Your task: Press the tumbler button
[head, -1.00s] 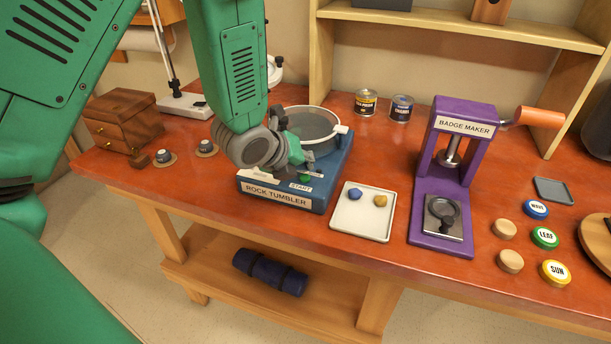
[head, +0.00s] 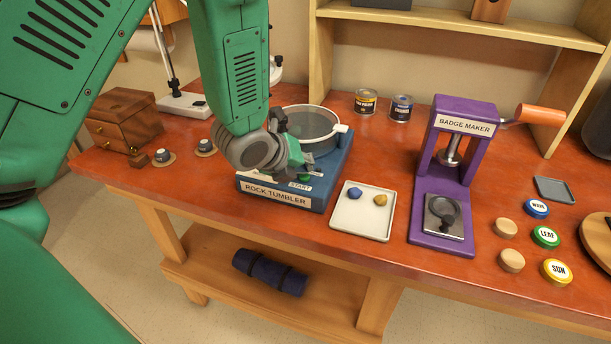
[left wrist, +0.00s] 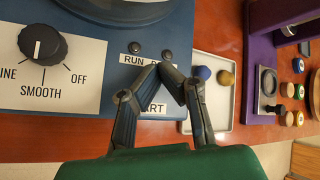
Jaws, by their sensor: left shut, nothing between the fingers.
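The rock tumbler (head: 334,172) is a blue machine with a round drum (head: 312,128), left of centre on the bench in the head view. A small patch of green (head: 304,178), apparently the button, shows above its START label (head: 300,186). My left gripper (head: 308,170) is shut and empty, low over this panel. In the left wrist view the closed fingertips (left wrist: 165,72) lie between the RUN label (left wrist: 132,60) and the partly covered START label (left wrist: 153,108). The fingers hide the button there; contact cannot be told. My right gripper is not in view.
A dark knob (left wrist: 42,45) sits left on the panel. A white tray (head: 349,220) with two stones stands right of the tumbler, then the purple badge maker (head: 426,215). Two cans (head: 366,102) stand behind. A wooden drawer box (head: 122,122) is at left.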

